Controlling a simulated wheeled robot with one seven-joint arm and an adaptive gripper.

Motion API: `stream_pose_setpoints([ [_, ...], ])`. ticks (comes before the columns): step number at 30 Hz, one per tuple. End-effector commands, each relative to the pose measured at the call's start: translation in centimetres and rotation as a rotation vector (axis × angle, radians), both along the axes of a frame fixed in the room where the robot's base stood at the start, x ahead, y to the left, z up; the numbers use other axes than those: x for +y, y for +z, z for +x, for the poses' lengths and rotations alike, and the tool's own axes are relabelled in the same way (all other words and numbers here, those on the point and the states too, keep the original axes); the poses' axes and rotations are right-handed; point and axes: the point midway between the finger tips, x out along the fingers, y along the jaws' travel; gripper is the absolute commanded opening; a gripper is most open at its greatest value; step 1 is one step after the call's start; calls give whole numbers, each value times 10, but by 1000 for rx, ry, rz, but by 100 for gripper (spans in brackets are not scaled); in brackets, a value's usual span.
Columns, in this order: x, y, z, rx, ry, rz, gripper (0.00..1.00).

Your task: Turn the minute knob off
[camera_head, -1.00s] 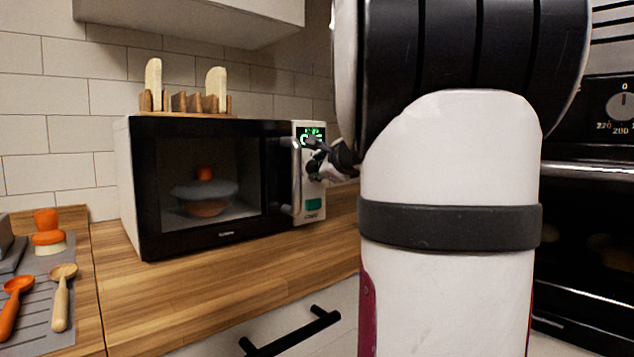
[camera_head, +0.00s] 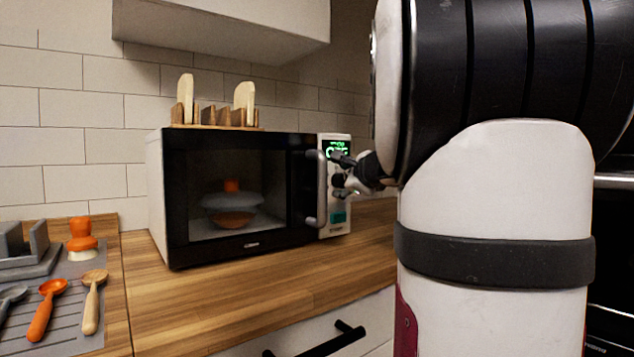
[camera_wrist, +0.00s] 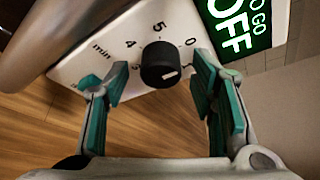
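The minute knob (camera_wrist: 160,65) is a black round dial on the white microwave panel (camera_wrist: 75,72), with "min" and numbers around it. Its white mark is at the lower right of its face. The green display (camera_wrist: 238,28) beside it reads "OFF" and "TO GO". My gripper (camera_wrist: 162,75) is open, with one teal-padded finger on each side of the knob. Gaps show between the knob and both fingers. In the head view my gripper (camera_head: 343,172) is in front of the microwave's control panel and partly hides its knobs.
The microwave (camera_head: 155,200) stands on a wooden counter (camera_head: 250,285). Its vertical door handle (camera_head: 318,188) is just left of the panel and close to my gripper. A wooden rack (camera_head: 213,117) with two pale pieces sits on top. Utensils (camera_head: 48,305) lie at the left.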

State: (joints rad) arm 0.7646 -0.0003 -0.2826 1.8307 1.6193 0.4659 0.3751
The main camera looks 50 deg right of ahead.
Motion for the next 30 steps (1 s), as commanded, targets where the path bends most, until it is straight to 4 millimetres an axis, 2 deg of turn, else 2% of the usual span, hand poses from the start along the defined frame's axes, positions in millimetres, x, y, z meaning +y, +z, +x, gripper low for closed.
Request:
stream_pose_setpoints([
  [7,6,4,-10,-2,0,-1,51],
  [21,52,22,-82,-3,-1,-2,51],
  [30,64,25,-99,1,1,0,51],
])
